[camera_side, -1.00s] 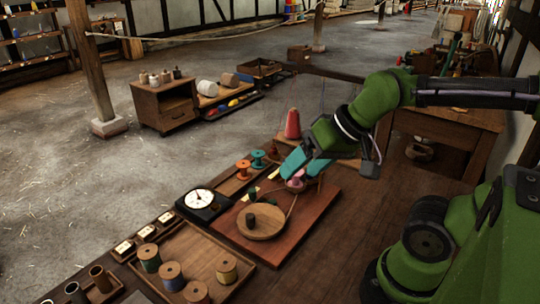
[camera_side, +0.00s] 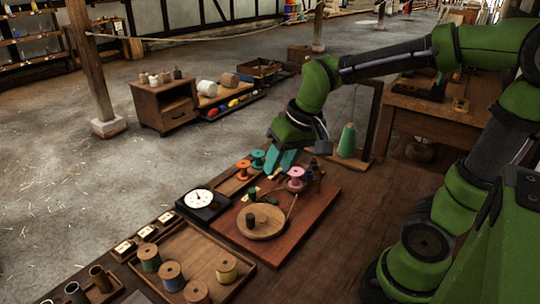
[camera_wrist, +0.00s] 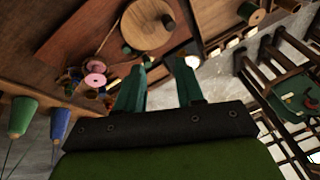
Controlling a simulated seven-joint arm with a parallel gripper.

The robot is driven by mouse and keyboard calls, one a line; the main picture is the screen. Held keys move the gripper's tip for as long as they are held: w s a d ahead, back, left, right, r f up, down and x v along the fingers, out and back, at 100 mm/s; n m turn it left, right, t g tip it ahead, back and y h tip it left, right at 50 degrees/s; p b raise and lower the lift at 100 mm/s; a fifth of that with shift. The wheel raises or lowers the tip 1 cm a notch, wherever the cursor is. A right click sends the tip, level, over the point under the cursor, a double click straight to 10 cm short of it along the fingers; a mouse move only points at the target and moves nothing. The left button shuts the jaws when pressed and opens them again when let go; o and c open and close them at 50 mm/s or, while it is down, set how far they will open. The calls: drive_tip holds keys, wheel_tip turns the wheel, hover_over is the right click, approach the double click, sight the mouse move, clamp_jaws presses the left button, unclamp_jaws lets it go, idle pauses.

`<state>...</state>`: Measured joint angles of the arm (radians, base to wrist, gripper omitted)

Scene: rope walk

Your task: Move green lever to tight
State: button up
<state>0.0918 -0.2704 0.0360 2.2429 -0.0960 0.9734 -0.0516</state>
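A small dark green piece (camera_side: 252,195), which looks like the green lever, stands at the far edge of the round wooden disc (camera_side: 265,235) on the reddish board (camera_side: 308,218). It also shows as a small green spot in the wrist view (camera_wrist: 127,49). I cannot read any tight marking. A pink spool (camera_side: 295,178) stands on the board to the right.
A white dial gauge (camera_side: 199,197) sits left of the board. A tray (camera_side: 178,250) of several spools lies front left. A dark knob (camera_side: 250,220) rises from the disc.

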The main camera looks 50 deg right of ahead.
sight(253, 189)
drive_tip(key=shift+w+d+f+n+g+h, duration=0.25)
drive_tip(key=shift+w+d+f+n+g, duration=1.05)
drive_tip(key=shift+w, duration=1.95)
drive_tip(key=shift+w+d+f+n+g+h, duration=0.35)
drive_tip(key=shift+w+d+f+g, duration=0.35)
drive_tip(key=shift+w+d+f, duration=1.5)
drive_tip(key=f, duration=0.3)
drive_tip(key=w+f, duration=0.1)
drive_tip(key=f, duration=0.3)
drive_tip(key=w+a+f, duration=0.1)
drive_tip(key=f, duration=0.2)
drive_tip(key=shift+a+f, duration=0.1)
drive_tip(key=shift+f, duration=0.15)
drive_tip(key=shift+w, duration=0.1)
drive_tip(key=shift+w+d, duration=0.2)
drive_tip(key=shift+d, duration=1)
drive_tip(key=shift+s+d, duration=0.2)
drive_tip(key=shift+d, duration=0.9)
drive_tip(key=shift+s+d, duration=0.25)
drive_tip(key=shift+d, duration=0.2)
drive_tip(key=shift+w+a+r, duration=0.1)
drive_tip(key=shift+w+a, duration=0.05)
drive_tip(key=shift+a, duration=0.05)
